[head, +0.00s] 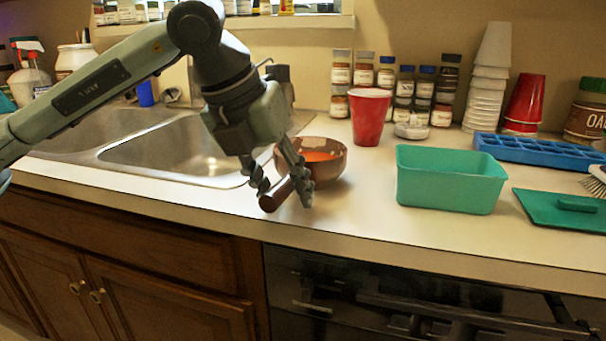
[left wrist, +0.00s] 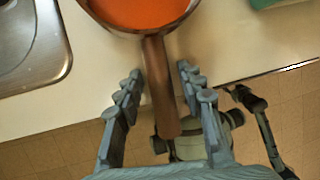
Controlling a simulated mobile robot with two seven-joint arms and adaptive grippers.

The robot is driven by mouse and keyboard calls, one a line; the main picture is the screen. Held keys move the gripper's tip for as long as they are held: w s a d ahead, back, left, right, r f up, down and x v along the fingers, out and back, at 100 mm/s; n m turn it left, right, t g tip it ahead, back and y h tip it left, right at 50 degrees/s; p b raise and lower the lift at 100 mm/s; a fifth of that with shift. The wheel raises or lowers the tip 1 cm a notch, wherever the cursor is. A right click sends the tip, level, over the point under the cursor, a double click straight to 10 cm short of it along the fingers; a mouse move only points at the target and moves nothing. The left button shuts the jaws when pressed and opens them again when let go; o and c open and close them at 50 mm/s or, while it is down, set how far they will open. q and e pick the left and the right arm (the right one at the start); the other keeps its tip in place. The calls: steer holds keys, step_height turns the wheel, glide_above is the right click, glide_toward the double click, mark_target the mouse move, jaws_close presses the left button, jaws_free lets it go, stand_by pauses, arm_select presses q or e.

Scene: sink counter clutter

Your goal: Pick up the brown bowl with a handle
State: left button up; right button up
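The brown bowl with a handle (head: 328,162) stands on the counter right of the sink, with orange contents inside. Its brown handle (head: 274,200) points toward the counter's front edge. My left gripper (head: 283,198) is open, with one finger on each side of the handle. In the left wrist view the handle (left wrist: 158,85) runs between the two fingers (left wrist: 160,78), with a gap visible on both sides. The bowl (left wrist: 140,28) is at the top of that view, cut off by the frame.
A teal tub (head: 450,182) stands right of the bowl, with a green lid (head: 562,210) beside it. A red cup (head: 369,118) and spice jars stand behind. The metal sink (head: 180,150) is to the left. The counter in front of the tub is clear.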

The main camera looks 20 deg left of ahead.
arm_select(q)
jaws_close()
steer(key=shift+r, duration=0.1)
stand_by(0.3)
